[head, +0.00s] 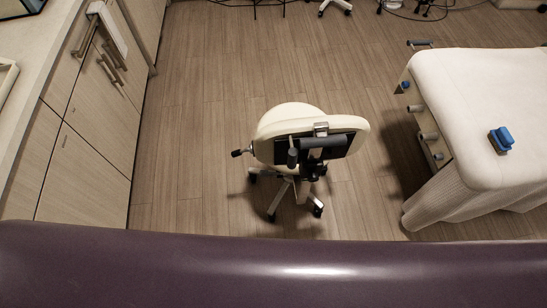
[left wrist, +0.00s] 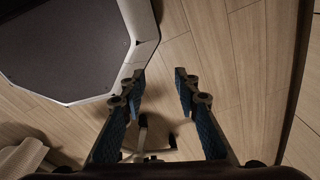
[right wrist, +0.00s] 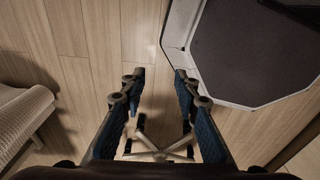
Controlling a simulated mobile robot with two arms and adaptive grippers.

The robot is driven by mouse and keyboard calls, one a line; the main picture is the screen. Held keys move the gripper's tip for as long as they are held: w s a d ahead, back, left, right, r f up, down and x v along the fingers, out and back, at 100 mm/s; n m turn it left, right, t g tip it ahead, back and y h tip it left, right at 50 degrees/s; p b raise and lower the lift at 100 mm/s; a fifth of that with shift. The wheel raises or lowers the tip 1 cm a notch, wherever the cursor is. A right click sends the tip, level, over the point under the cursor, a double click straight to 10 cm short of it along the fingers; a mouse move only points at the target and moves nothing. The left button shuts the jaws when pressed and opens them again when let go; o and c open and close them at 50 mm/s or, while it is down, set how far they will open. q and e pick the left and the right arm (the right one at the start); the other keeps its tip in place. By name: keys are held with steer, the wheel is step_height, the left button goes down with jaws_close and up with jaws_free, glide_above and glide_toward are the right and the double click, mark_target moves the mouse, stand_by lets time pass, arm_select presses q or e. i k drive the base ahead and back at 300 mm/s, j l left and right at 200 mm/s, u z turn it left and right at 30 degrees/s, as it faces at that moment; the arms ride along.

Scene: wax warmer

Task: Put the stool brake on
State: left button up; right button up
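A cream-seated stool (head: 290,120) stands upright on the wood floor in the middle of the head view. It has a padded back, a dark lever at its left and a star-shaped metal base with casters (head: 318,211). I cannot make out a brake or its state. My left gripper (left wrist: 159,75) is open and empty in the left wrist view; metal legs (left wrist: 145,137) on the floor show beyond its fingers. My right gripper (right wrist: 160,73) is open and empty, with similar metal legs (right wrist: 155,145) between its fingers. Neither gripper shows in the head view.
A white treatment bed (head: 465,85) with a draped cloth and a blue object (head: 501,139) stands at the right. Wooden cabinets (head: 95,130) line the left. Floor (head: 195,130) between the cabinets and stool is clear. Cables and wheeled stands are at the back.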

mark_target(262, 173)
steer(key=i+j+z, duration=0.3)
steer(key=j+z, duration=0.15)
steer(key=j, duration=0.15)
steer(key=i+j+z, duration=0.2)
steer(key=j+z, duration=0.3)
steer(key=j, duration=0.2)
steer(key=i+j+z, duration=0.1)
steer(key=j+z, duration=0.35)
steer(key=j, duration=0.3)
steer(key=j+z, duration=0.5)
steer(key=j, duration=0.25)
steer(key=k, duration=0.05)
